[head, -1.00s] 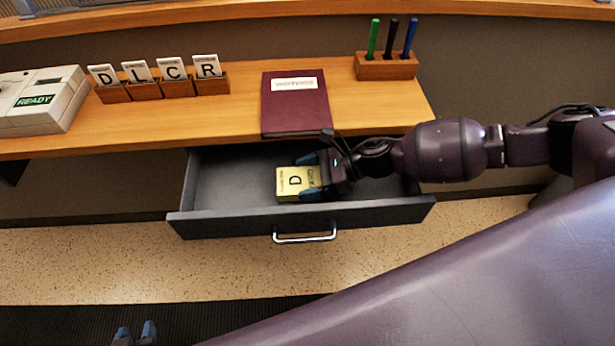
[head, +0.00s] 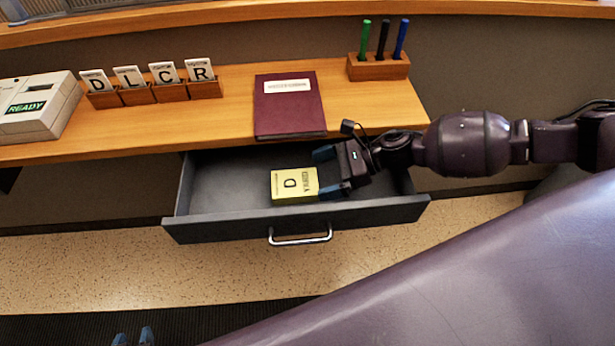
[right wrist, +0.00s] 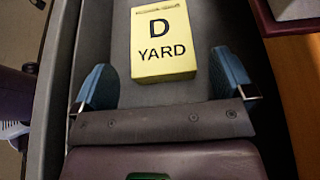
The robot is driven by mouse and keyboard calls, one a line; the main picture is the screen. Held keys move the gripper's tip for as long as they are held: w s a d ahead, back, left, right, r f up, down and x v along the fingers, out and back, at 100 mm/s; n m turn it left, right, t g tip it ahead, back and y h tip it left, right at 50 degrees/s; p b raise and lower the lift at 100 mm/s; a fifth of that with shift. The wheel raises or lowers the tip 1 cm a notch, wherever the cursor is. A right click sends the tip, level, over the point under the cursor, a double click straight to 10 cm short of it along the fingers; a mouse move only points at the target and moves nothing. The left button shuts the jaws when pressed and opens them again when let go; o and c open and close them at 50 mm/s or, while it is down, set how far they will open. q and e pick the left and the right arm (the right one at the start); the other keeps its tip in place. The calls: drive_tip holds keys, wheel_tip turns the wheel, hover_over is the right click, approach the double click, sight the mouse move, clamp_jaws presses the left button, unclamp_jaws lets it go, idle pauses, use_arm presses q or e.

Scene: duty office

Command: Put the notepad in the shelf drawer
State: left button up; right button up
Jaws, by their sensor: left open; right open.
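The yellow notepad (head: 294,186), marked D, lies in the open grey shelf drawer (head: 225,218) under the wooden shelf. In the right wrist view the notepad (right wrist: 162,42) also reads YARD and lies flat just beyond my fingertips. My right gripper (head: 328,173) is open and empty over the drawer, to the right of the notepad and apart from it. Its blue fingers also show in the right wrist view (right wrist: 163,84). My left gripper (head: 132,338) shows only as blue fingertips at the bottom edge of the head view, apart and open.
A maroon book (head: 289,106) lies on the shelf (head: 227,112) above the drawer. A pen holder (head: 379,67) with three pens, several lettered card blocks (head: 155,93) and a READY device (head: 38,107) also stand there. The drawer front has a metal handle (head: 300,238).

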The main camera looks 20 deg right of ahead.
drive_tip(key=v, duration=0.6)
drive_tip(key=shift+d, duration=0.25)
